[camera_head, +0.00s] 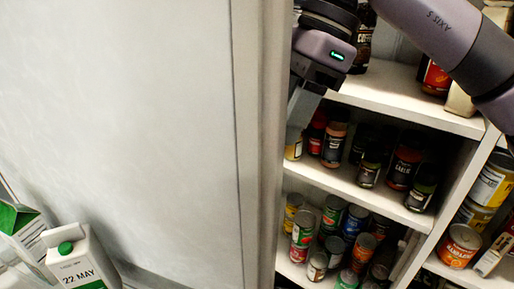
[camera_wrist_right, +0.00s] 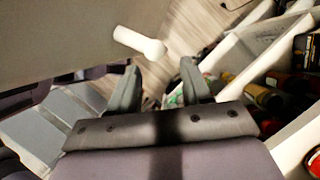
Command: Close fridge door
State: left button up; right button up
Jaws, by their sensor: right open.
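The fridge door (camera_head: 130,110) is a large pale panel filling the left and middle of the head view. Its vertical edge runs just left of my right gripper (camera_head: 299,112), which hangs in front of the shelving beside that edge. In the wrist view the right gripper (camera_wrist_right: 160,78) has its two dark fingers apart with nothing between them. A pale panel, seemingly the door (camera_wrist_right: 65,30), is beyond them, with a white rounded handle-like piece (camera_wrist_right: 140,42) just past the left fingertip. Contact with the door cannot be told. My left gripper is not in view.
Corner shelving (camera_head: 400,97) with several jars and cans stands close to the right of the door edge. A milk carton (camera_head: 78,262) and a green-and-white carton (camera_head: 22,225) are at the lower left. Wooden floor (camera_wrist_right: 195,35) shows past the door in the wrist view.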

jog(key=x, duration=0.6)
jog(key=shift+f, duration=0.2)
jog(key=shift+s+a, duration=0.1)
grip_shut()
